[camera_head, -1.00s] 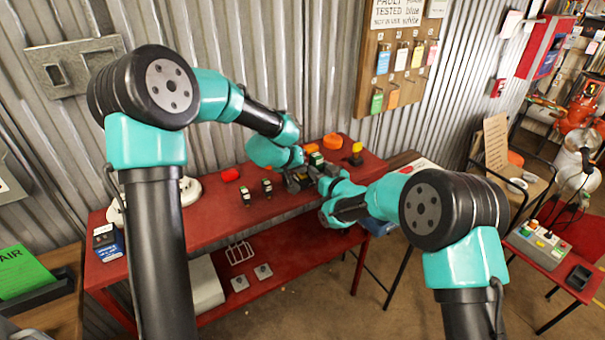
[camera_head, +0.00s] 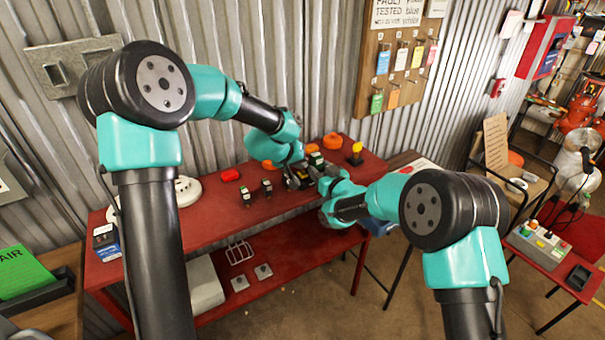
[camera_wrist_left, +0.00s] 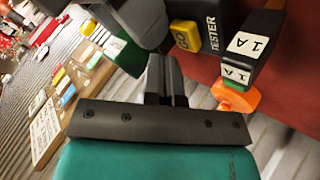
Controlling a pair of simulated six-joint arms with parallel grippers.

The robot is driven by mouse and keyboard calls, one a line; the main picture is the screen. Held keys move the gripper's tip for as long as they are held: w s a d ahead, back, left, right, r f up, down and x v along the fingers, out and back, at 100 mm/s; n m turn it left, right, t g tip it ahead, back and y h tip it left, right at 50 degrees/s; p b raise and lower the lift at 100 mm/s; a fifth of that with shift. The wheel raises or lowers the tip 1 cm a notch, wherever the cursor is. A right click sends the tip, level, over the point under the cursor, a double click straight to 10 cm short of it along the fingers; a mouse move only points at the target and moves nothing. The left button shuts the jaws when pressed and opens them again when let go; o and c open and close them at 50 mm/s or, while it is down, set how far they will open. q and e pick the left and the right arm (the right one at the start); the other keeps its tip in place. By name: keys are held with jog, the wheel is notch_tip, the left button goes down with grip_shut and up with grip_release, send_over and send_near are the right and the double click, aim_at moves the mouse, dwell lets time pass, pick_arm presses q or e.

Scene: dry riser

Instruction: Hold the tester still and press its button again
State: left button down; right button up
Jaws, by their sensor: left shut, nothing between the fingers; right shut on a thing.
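The tester (camera_wrist_left: 210,30) is a dark block lettered TESTER with a yellow GO button (camera_wrist_left: 186,36), in the left wrist view. A black block labelled 1A (camera_wrist_left: 252,45) stands at its right side; whether it is seated in the tester is unclear. In the head view the tester (camera_head: 299,179) is small and partly hidden between my grippers. My left gripper (camera_wrist_left: 165,62) is shut and empty, its tips just below the GO button; contact cannot be told. My right gripper (camera_head: 322,178) is shut at the tester's right side, its fingers mostly hidden.
The corrugated wall (camera_head: 290,60) stands close behind. The bench front is clear.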

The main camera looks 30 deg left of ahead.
pick_arm(q)
jog(key=shift+r, duration=2.55)
pick_arm(e)
jog(key=o, duration=1.2)
jog(key=v, duration=1.2)
jog(key=shift+d+r, duration=0.1)
